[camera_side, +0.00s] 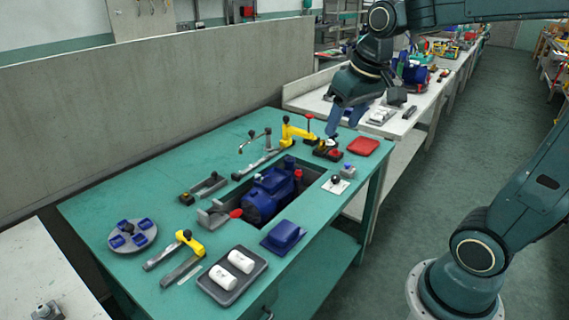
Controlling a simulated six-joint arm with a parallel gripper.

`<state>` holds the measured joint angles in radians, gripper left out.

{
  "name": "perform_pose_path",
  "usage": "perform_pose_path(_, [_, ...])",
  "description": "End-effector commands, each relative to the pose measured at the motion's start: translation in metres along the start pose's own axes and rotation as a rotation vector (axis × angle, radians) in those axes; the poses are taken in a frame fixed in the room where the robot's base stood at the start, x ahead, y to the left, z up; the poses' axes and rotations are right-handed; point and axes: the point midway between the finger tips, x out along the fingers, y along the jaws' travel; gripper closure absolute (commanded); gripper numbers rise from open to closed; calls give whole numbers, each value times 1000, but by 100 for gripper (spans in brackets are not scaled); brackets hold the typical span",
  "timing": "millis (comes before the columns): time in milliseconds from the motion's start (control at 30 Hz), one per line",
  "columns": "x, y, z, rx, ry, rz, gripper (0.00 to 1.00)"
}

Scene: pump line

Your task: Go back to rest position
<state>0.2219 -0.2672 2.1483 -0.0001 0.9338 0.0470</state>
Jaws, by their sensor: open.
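My gripper (346,118) hangs at the end of my arm, above the back right corner of the green workbench (120,190). It is open, with nothing seen between its fingers, and looks clear of the bench. A blue pump (268,194) with a red part sits in the recess in the middle of the bench. My gripper is apart from it, up and to the right.
Yellow-handled clamps (190,242) stand before and behind the pump. A grey tray (212,291) holds two white cylinders. A blue block (284,236), a red tray (362,146) and a round plate (118,248) lie on the bench. A grey wall (110,100) runs behind.

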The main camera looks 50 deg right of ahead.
Motion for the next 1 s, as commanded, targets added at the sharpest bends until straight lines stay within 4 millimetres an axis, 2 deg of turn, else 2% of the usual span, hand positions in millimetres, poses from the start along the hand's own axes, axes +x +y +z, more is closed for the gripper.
perform_pose_path(300, [-21,-23,64,-127,82,-43,48])
perform_pose_path(600, [-24,-32,115,-223,146,-81,48])
perform_pose_path(800, [-23,-33,128,-249,162,-92,48])
perform_pose_path(1000, [-22,-33,130,-252,162,-93,48])
